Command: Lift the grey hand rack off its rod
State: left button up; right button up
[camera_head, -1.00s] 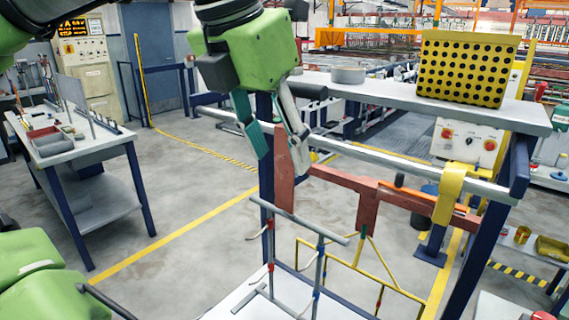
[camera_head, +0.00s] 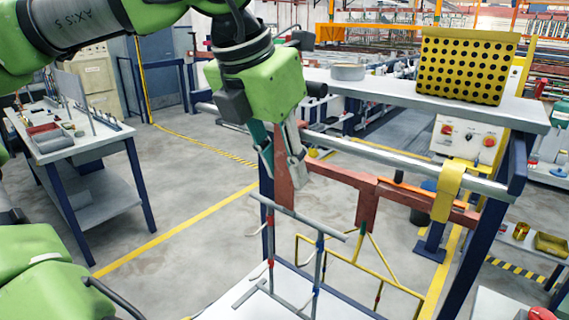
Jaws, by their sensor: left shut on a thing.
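The grey hand rack (camera_head: 318,262) is upright below my left gripper, with a crossbar on top, thin uprights and small red and blue bands. The long silver rod (camera_head: 385,157) runs behind to the right. How the rack's top meets the rod is hidden. My right gripper is not in view.
A red-brown bracket bar (camera_head: 340,178) runs right from behind my gripper. A yellow rack (camera_head: 362,272) stands close to the right, and a yellow hook (camera_head: 449,190) sits over the rod. A perforated yellow box (camera_head: 466,68) stands on the shelf (camera_head: 390,94).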

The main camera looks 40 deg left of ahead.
pick_arm(q)
jog(key=shift+r, duration=0.25)
grip_shut()
jog(key=shift+w+r, duration=0.1)
jog(key=shift+r, duration=0.05)
notch_tip(320, 180, up, 3)
jog(key=p, duration=0.3)
jog(key=shift+a+r, duration=0.1)
jog(key=shift+r, duration=0.1)
jog(key=shift+s, duration=0.3)
jog(key=shift+s+d+f+b, duration=0.1)
jog(key=shift+s+d+b, duration=0.1)
jog(key=shift+s+b, duration=0.3)
jog(key=shift+s+d+b, duration=0.15)
jog(key=shift+s+b, duration=0.1)
jog(key=shift+s, duration=0.9)
jog(key=shift+s+d+b, duration=0.1)
jog(key=shift+s+b, duration=0.1)
jog(key=shift+s, duration=0.9)
